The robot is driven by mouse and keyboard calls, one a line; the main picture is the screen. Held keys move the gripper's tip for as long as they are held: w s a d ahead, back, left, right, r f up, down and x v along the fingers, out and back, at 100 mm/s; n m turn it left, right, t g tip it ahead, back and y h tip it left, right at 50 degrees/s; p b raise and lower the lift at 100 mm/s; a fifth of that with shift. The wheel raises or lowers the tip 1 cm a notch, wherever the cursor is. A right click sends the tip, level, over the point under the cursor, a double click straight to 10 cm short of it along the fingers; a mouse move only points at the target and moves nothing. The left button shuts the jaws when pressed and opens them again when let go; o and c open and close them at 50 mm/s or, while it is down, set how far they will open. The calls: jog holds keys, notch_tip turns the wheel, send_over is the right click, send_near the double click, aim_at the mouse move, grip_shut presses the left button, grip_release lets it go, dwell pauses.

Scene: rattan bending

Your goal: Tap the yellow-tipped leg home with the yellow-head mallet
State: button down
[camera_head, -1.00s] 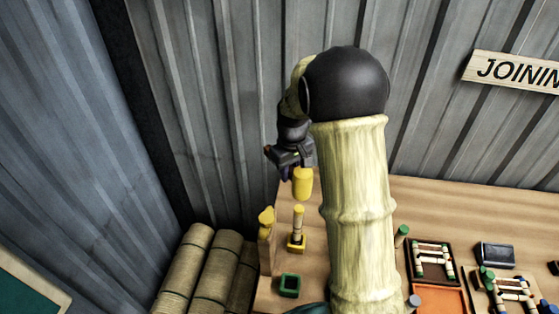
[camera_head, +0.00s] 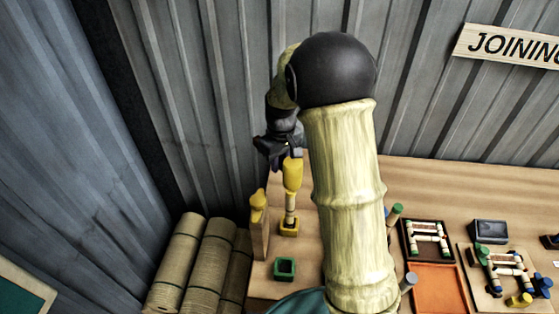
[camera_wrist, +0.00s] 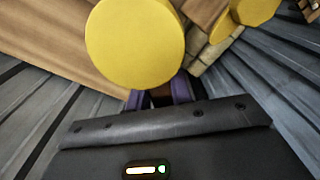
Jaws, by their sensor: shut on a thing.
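The yellow-head mallet (camera_head: 292,172) is in my gripper (camera_head: 284,150), its yellow head directly above the leg. The pale leg (camera_head: 290,204) stands upright in a yellow socket block (camera_head: 289,229) on the bench. Its yellow tip merges with the mallet head in the head view, so I cannot tell whether they touch. In the wrist view the round mallet head (camera_wrist: 135,42) fills the upper middle, and the purple fingers of my gripper (camera_wrist: 160,92) show just below it. The handle is mostly hidden, and the leg is not seen there.
A wooden post with a yellow top (camera_head: 258,222) stands close left of the leg. A green socket block (camera_head: 285,268) is in front. Trays with frames (camera_head: 428,240) are to the right, and corrugated walls stand behind.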

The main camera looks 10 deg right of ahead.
jog(key=shift+w+p, duration=0.3)
jog(key=shift+p, duration=0.35)
dwell(0.4)
jog(key=shift+s, duration=0.1)
jog(key=shift+a, duration=0.25)
jog(key=shift+s+d, duration=0.1)
jog(key=shift+d, duration=0.05)
dwell(1.0)
jog(key=shift+f, duration=0.1)
